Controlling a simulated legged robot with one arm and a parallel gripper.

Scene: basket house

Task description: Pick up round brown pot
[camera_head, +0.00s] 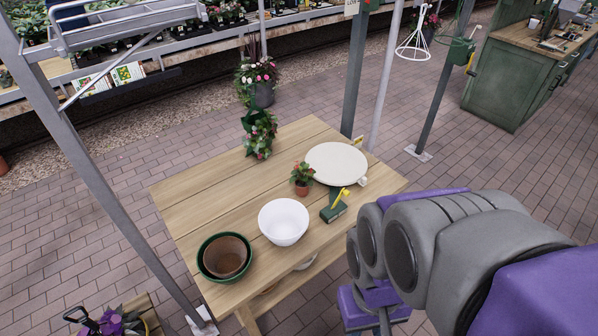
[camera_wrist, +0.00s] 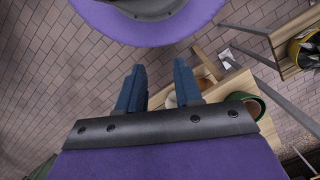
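The round brown pot (camera_head: 224,258) sits inside a wider dark green round pot (camera_head: 201,264) at the near left corner of the wooden table (camera_head: 190,207). In the wrist view, the green pot (camera_wrist: 264,105) shows partly, right of my gripper, with its lower part hidden by the gripper body.
A white bowl (camera_head: 284,221) stands right of the pots. A small potted plant (camera_head: 302,178), a cream round dish (camera_head: 336,164), a green box with a yellow part (camera_head: 333,212) and a leafy plant (camera_head: 259,134) share the table. A metal post (camera_head: 95,165) rises left of it.

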